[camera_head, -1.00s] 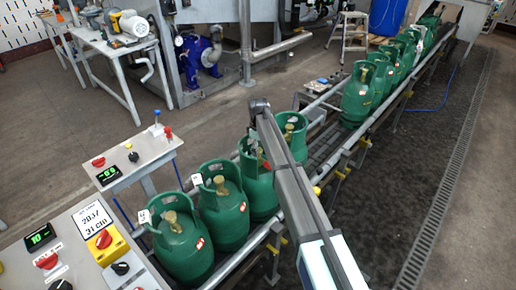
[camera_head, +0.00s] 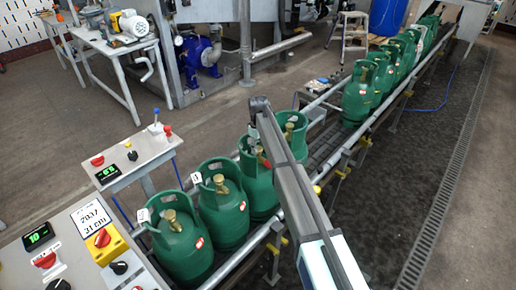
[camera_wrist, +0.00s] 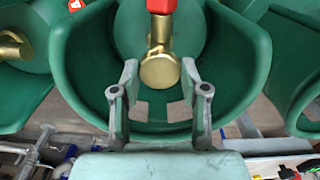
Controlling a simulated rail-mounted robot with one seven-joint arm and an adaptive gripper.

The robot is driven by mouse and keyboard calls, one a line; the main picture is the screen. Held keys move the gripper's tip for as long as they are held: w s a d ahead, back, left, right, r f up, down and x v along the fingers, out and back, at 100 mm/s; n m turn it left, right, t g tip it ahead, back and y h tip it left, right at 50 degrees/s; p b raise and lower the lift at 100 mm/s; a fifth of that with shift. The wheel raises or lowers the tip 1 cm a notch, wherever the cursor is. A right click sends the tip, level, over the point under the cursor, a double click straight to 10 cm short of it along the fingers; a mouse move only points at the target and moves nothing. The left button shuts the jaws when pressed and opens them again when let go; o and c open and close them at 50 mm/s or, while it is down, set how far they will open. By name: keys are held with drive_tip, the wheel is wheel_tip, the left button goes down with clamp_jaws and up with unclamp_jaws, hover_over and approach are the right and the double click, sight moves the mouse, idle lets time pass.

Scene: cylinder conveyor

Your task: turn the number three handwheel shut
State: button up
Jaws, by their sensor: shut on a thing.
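Green gas cylinders stand in a row on the conveyor in the head view. The third from the front (camera_head: 258,190) stands under my arm, its valve partly hidden. In the wrist view, a round brass handwheel (camera_wrist: 160,71) sits inside a green cylinder collar (camera_wrist: 235,60), with a red part (camera_wrist: 161,6) above it. My gripper (camera_wrist: 159,72) reaches into the collar opening, its two fingers on either side of the brass handwheel, shut on it. The gripper itself is hidden in the head view. The small white tags on the front cylinders are too small to read surely.
Neighbouring cylinders (camera_head: 223,205) stand close on both sides. A control panel (camera_head: 90,245) with buttons and a green display (camera_head: 38,236) is at the front left. More cylinders (camera_head: 357,95) stand farther along the conveyor. The floor to the right (camera_head: 410,170) is clear.

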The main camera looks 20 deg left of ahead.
drive_tip(key=m+b, duration=0.1)
drive_tip(key=m, duration=0.3)
drive_tip(key=shift+f+m, duration=0.1)
drive_tip(key=shift+m, duration=0.3)
drive_tip(key=m, duration=0.3)
drive_tip(key=shift+m+b, duration=0.3)
drive_tip(key=m, duration=0.3)
drive_tip(key=shift+m, duration=0.3)
drive_tip(key=shift+m+b, duration=0.4)
drive_tip(key=shift+m, duration=1.5)
drive_tip(key=o, duration=1.1)
drive_tip(key=shift+o, duration=0.2)
wheel_tip(320, 180, up, 12)
